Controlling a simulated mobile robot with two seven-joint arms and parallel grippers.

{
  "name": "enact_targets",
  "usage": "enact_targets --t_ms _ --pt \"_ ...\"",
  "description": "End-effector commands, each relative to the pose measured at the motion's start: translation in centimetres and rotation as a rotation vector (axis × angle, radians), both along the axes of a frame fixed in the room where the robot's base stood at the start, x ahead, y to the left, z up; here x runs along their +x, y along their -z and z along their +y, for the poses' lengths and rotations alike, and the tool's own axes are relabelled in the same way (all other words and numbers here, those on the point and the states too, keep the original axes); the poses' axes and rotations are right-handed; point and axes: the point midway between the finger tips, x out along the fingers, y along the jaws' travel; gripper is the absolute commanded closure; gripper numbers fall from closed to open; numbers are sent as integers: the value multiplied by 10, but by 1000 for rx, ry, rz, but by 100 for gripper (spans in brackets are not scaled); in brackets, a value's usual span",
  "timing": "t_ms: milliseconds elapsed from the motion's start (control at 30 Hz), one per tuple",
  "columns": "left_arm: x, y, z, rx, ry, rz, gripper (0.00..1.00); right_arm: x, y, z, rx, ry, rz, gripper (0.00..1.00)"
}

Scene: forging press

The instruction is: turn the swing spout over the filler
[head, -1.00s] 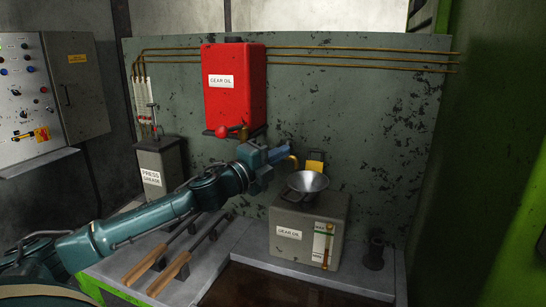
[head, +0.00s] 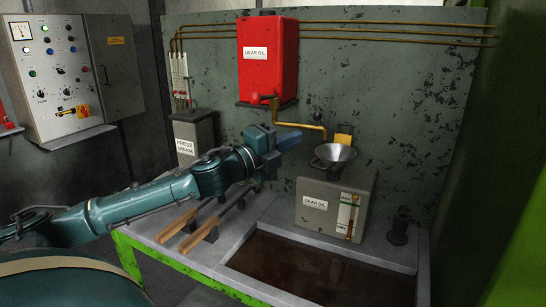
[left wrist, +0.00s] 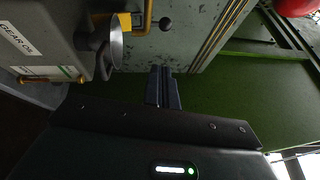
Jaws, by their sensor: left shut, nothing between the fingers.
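The brass swing spout (head: 304,125) runs right from under the red GEAR OIL tank (head: 267,58) and bends down at its end. In the head view that end appears just above the rear left rim of the metal filler funnel (head: 334,154); I cannot tell the exact depth. The funnel sits on a grey GEAR OIL box (head: 313,205) and also shows in the left wrist view (left wrist: 113,45). My left gripper (head: 297,136) is shut and empty, left of the funnel and in front of the spout. Its closed fingers show in the left wrist view (left wrist: 163,88). My right gripper is not in view.
A yellow flap (head: 343,136) stands behind the funnel. A PRESS GREASE box (head: 190,140) and wooden-handled tools (head: 178,224) are to the left. A dark sunken tray (head: 310,270) lies in front. A control cabinet (head: 75,70) is at far left.

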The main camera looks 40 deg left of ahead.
Motion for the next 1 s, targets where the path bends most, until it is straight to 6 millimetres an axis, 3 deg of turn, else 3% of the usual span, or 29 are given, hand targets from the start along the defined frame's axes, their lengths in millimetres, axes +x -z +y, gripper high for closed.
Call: enact_targets --t_ms 600,1000 --pt "-40 7 9 -3 2 4 100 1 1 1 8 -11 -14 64" --pt "-45 6 11 -1 1 1 100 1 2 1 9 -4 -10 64"
